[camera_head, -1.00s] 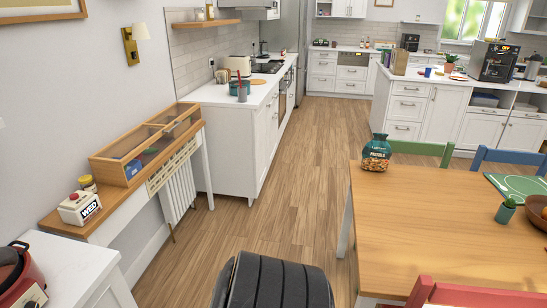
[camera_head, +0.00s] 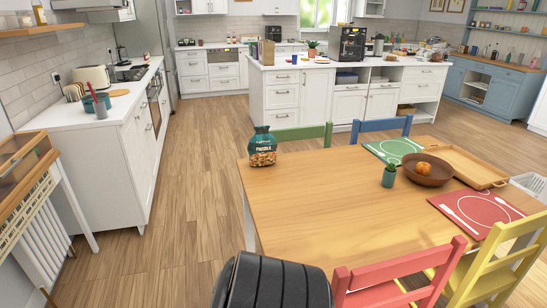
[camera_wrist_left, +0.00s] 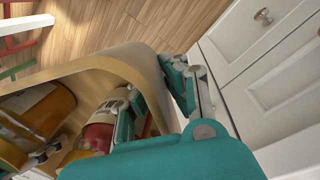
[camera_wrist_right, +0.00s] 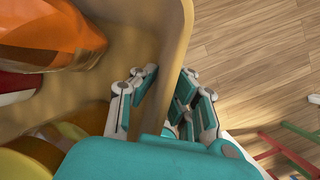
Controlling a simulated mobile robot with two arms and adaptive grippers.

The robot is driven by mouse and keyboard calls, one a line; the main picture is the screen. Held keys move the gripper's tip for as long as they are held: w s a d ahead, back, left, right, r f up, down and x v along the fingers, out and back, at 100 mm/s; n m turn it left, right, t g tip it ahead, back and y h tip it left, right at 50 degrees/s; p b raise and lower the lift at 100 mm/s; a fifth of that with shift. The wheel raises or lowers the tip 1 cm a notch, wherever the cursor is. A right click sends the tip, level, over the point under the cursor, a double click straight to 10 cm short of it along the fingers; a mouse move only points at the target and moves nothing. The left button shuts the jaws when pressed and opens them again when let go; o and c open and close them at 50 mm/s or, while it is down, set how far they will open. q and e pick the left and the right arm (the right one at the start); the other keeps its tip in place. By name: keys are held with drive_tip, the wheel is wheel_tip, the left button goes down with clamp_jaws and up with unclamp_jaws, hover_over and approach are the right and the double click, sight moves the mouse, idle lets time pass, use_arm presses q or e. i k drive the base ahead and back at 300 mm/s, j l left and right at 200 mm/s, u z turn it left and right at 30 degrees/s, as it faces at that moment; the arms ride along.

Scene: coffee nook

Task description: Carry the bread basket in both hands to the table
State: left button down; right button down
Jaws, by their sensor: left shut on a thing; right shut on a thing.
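The basket is out of sight in the head view. In the left wrist view its tan wall (camera_wrist_left: 135,58) runs between the fingers of my left gripper (camera_wrist_left: 157,92), which is shut on it. In the right wrist view the basket wall (camera_wrist_right: 174,35) passes between the fingers of my right gripper (camera_wrist_right: 163,85), which is shut on it. Inside lie an orange jar (camera_wrist_left: 42,108), a red labelled jar (camera_wrist_left: 98,132) and an orange package (camera_wrist_right: 50,38). The wooden table (camera_head: 330,200) stands ahead to the right in the head view.
A pretzel bag (camera_head: 262,146) stands at the table's far left corner. Red (camera_head: 400,280) and yellow chairs stand at the near side. The table's left part and the floor aisle (camera_head: 195,190) are clear.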

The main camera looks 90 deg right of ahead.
sight(288, 203)
drive_tip(key=i+l+z, duration=0.15)
drive_tip(key=z, duration=0.2)
drive_tip(key=i+l+z, duration=0.15)
drive_tip(key=l+z, duration=0.2)
drive_tip(key=i+l+z, duration=0.1)
drive_tip(key=z, duration=0.3)
drive_tip(key=i+j, duration=0.05)
drive_tip(key=i, duration=0.05)
